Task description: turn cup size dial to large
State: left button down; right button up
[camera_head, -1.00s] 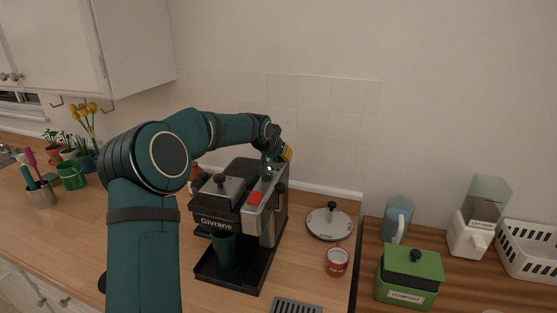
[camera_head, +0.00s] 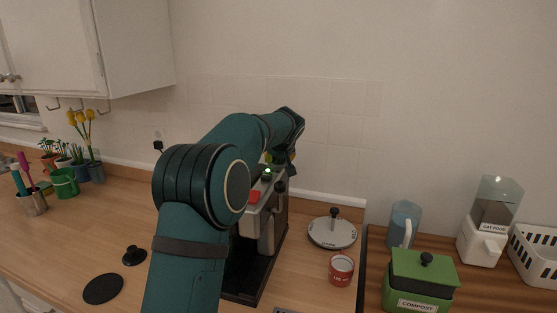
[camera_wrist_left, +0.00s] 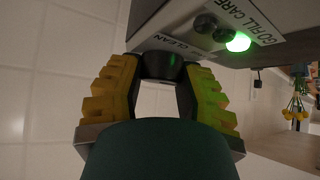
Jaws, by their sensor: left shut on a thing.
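The coffee machine (camera_head: 270,207) stands on the wood counter, its left part hidden behind my left arm. In the left wrist view, a round black dial (camera_wrist_left: 160,64) sits on the machine's side panel, near a "CLEAN" label. My left gripper's yellow-padded fingers (camera_wrist_left: 162,72) are shut on the dial, one on each side. In the head view, the left gripper (camera_head: 279,159) is at the machine's back top, partly hidden by its wrist. The dial cannot be made out there. A green light (camera_wrist_left: 238,42) glows on the panel beside dark round buttons (camera_wrist_left: 206,23). My right gripper is not in view.
A green compost bin (camera_head: 421,282) and a blue pitcher (camera_head: 403,223) are farther right. A black disc (camera_head: 103,289) lies on the left counter. The tiled wall is close behind.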

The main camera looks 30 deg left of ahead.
pick_arm(q)
jog(key=shift+f, duration=0.1)
dwell(0.3)
jog(key=c, duration=0.5)
grip_release()
jog(key=v, duration=1.2)
